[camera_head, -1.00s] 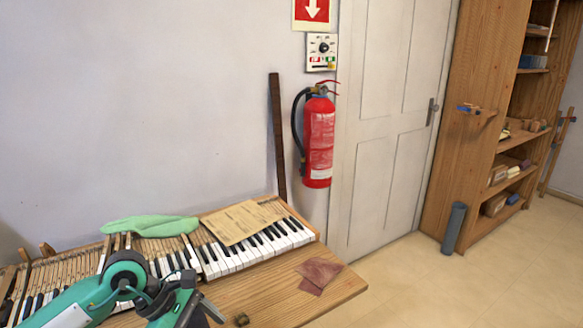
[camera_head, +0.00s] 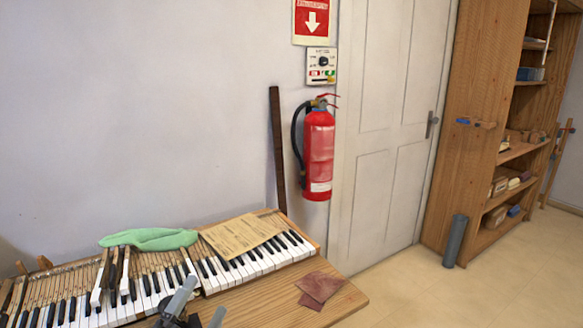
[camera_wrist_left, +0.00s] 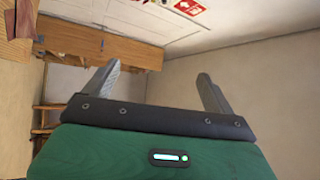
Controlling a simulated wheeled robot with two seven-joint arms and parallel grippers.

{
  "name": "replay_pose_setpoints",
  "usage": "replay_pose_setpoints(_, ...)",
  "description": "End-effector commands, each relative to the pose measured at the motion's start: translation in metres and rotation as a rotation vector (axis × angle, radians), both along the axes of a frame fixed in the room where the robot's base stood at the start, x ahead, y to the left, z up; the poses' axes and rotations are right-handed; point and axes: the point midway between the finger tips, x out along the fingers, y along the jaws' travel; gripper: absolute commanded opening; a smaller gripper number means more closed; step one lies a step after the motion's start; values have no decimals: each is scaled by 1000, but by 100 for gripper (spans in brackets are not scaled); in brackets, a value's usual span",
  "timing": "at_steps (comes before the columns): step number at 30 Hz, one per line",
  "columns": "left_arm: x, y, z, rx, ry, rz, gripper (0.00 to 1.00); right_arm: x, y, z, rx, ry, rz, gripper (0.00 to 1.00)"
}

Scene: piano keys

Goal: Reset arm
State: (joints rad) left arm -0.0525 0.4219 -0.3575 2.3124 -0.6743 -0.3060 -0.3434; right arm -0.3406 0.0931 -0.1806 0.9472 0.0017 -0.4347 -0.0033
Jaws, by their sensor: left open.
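My left gripper (camera_head: 199,306) shows at the bottom of the head view, over the front of the bench near the piano keys. In the left wrist view its two grey fingers (camera_wrist_left: 158,88) stand apart with nothing between them, so it is open and empty. The left wrist view looks across the room, with the red sign (camera_wrist_left: 189,8) at its top. My right gripper is not in either view.
The wooden bench (camera_head: 246,303) bears a row of piano keys (camera_head: 256,262), a green cloth (camera_head: 150,239), a paper sheet (camera_head: 240,235) and sandpaper (camera_head: 321,287). A fire extinguisher (camera_head: 318,150) hangs on the wall.

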Motion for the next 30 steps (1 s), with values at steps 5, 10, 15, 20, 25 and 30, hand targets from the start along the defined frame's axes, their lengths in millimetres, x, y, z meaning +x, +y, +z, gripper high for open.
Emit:
replay_pose_setpoints(5,-12,44,-75,-298,390,186,89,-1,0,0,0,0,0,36)
replay_pose_setpoints(10,-54,71,-157,-546,774,368,89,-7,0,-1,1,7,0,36)
replay_pose_setpoints(15,-117,79,-222,-731,1116,536,89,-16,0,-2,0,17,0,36)
replay_pose_setpoints(20,-171,76,-256,-835,1351,652,89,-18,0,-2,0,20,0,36)
replay_pose_setpoints(25,-222,70,-277,-908,1555,755,89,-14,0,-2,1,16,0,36)
replay_pose_setpoints(30,-230,67,-306,-921,1630,795,89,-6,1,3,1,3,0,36)
